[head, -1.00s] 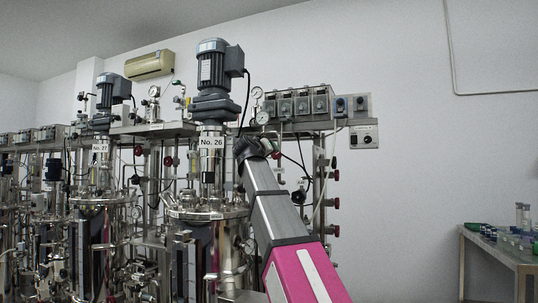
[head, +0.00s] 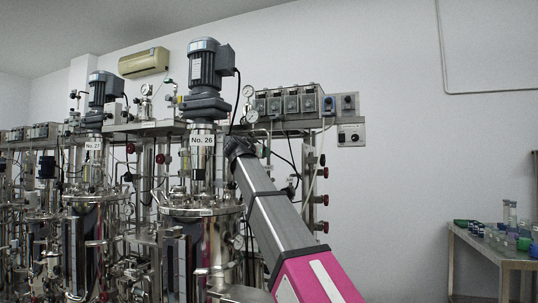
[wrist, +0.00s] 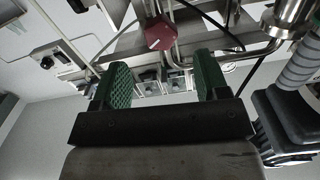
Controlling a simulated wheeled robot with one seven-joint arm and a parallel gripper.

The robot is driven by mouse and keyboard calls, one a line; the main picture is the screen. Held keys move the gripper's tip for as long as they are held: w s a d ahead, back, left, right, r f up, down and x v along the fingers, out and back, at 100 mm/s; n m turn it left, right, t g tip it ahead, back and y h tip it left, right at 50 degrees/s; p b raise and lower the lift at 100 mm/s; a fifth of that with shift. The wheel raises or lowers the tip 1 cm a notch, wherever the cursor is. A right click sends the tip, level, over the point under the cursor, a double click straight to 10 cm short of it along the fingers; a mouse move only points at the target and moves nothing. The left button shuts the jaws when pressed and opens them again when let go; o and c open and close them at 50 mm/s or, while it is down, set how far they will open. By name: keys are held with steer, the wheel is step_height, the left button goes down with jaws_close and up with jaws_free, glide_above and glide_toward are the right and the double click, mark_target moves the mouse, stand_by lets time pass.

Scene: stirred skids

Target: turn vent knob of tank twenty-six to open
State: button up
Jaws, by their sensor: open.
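Tank twenty-six (head: 205,235) is the steel vessel with a dark motor on top and a "No. 26" label (head: 202,140). My arm reaches up in front of its right side, and its end hides what lies behind it; my gripper is not clear in the head view. In the wrist view my gripper (wrist: 163,75) is open and empty, with two green ridged fingers. A dark red knob (wrist: 159,33) with a white pointer line shows beyond the fingertips, roughly between them and not touched. Whether it is the vent knob, I cannot tell.
Several red knobs (head: 323,172) line a post right of the tank. Steel pipes (wrist: 270,42) and a dark cable run close to the fingers. Tank twenty-seven (head: 92,245) stands at left. A table (head: 475,243) with small items stands at right; wall between is clear.

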steer(key=x, duration=0.8)
steer(key=c, duration=0.9)
